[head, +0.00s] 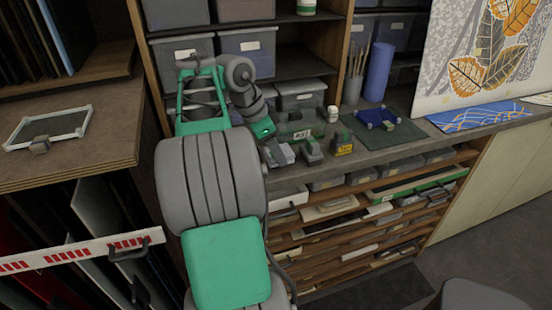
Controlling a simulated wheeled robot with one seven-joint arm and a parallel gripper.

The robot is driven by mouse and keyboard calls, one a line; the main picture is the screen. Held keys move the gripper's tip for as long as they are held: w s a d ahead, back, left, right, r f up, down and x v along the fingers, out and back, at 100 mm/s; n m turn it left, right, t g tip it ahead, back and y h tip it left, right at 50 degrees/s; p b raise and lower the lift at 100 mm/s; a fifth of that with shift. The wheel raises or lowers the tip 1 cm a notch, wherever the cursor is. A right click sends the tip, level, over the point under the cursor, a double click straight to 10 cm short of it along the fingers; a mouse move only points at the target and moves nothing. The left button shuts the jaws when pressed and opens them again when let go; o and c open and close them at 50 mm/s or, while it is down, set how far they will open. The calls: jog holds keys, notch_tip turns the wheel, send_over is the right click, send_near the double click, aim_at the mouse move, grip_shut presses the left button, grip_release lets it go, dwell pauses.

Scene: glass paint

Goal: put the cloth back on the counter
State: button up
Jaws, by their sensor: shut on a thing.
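My gripper (278,152) points down at the end of my grey and green arm, over the front of the counter (372,158) left of the mat. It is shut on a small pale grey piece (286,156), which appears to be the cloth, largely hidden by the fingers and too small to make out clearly. I cannot tell whether it touches the counter.
Dark grey blocks (312,150) and a yellow-labelled bottle (342,145) stand close right of my gripper. A blue object (377,117) lies on a green mat (405,133). Storage bins (245,45) fill the shelves behind. A small frame (50,128) lies on the left bench.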

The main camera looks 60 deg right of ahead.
jog(key=shift+s+f, duration=0.1)
jog(key=shift+f, duration=0.85)
jog(key=shift+f, duration=0.15)
jog(key=o, duration=1.3)
jog(key=shift+r, duration=0.35)
jog(key=p+v, duration=0.6)
jog(key=v, duration=0.5)
jog(key=shift+a+r, duration=0.2)
jog(key=shift+r, duration=0.05)
